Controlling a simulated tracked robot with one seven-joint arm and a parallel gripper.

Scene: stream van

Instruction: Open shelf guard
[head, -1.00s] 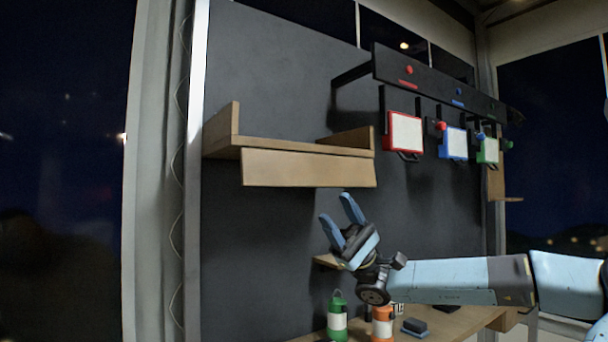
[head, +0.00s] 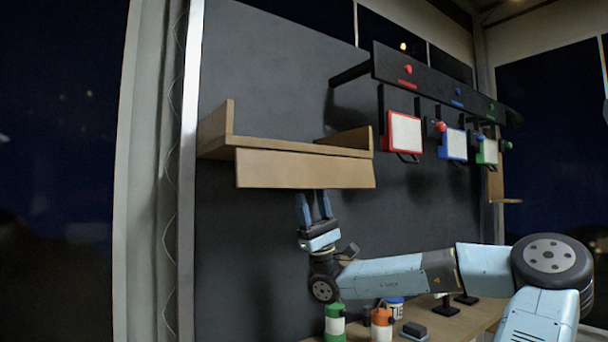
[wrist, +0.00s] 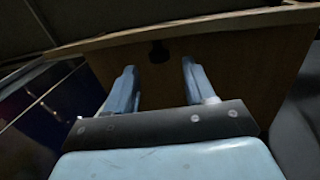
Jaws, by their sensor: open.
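The shelf guard (head: 305,170) is a light wooden panel hanging across the front of the wooden wall shelf (head: 228,125), with its lower edge tilted slightly outward. My gripper (head: 313,194) points up just under the guard's lower edge, open and empty. In the wrist view, my two blue fingers (wrist: 157,75) stand apart in front of a wooden surface (wrist: 215,65), with a small dark part (wrist: 158,52) between and beyond them. I cannot tell whether the fingertips touch the wood; in the head view they end at the guard's lower edge.
A black rack (head: 430,80) with red, blue and green framed panels hangs to the right. Below, a wooden table (head: 465,320) holds a green-white canister (head: 335,322), an orange-white canister (head: 382,322) and a dark block (head: 415,330). The wall left of my gripper is clear.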

